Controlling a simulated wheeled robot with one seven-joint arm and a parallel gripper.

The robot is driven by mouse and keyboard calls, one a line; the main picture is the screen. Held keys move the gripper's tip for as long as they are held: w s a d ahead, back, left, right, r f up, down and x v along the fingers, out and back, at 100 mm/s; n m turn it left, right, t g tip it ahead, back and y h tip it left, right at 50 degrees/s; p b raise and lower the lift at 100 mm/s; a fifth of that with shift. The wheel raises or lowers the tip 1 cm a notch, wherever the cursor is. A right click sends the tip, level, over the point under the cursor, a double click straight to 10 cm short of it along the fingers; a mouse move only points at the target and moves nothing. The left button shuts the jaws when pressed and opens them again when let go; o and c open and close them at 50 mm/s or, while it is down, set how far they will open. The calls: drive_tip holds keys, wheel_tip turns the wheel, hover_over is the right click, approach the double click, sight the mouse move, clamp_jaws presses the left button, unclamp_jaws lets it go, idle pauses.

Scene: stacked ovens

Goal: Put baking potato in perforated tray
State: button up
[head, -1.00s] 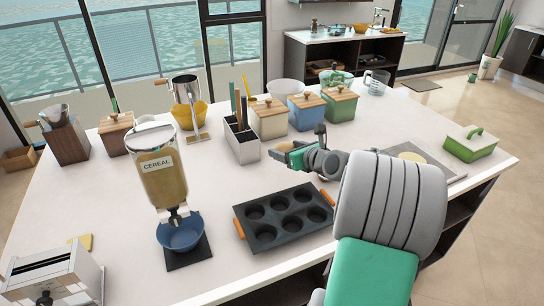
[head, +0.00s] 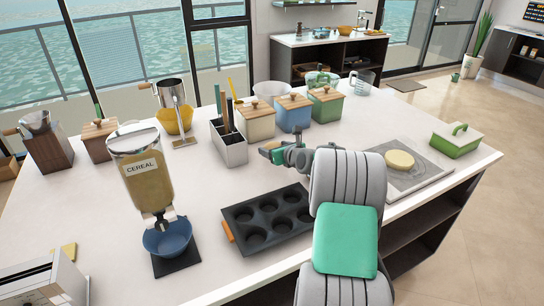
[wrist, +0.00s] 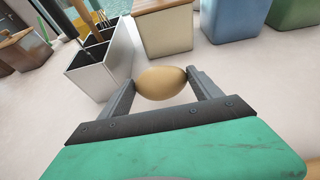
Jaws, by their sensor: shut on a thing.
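The baking potato (wrist: 161,84), a tan oval, sits between the fingertips of my gripper (wrist: 163,80) in the wrist view. The fingers are shut on its two ends. In the head view my gripper (head: 271,153) is over the white counter, in front of the canisters and behind the dark muffin tin. The potato is not clearly visible there. I cannot make out a perforated tray in either view.
The muffin tin (head: 268,220) lies near the front edge. A cutlery holder (head: 230,141) and canisters (head: 293,113) stand behind my gripper. A cereal dispenser (head: 150,177) stands left.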

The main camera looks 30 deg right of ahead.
drive_tip(key=f, duration=0.3)
drive_tip(key=shift+w+a+f+p, duration=0.3)
drive_tip(key=shift+w+f+p, duration=0.1)
drive_tip(key=shift+f, duration=0.3)
drive_tip(key=o, duration=1.5)
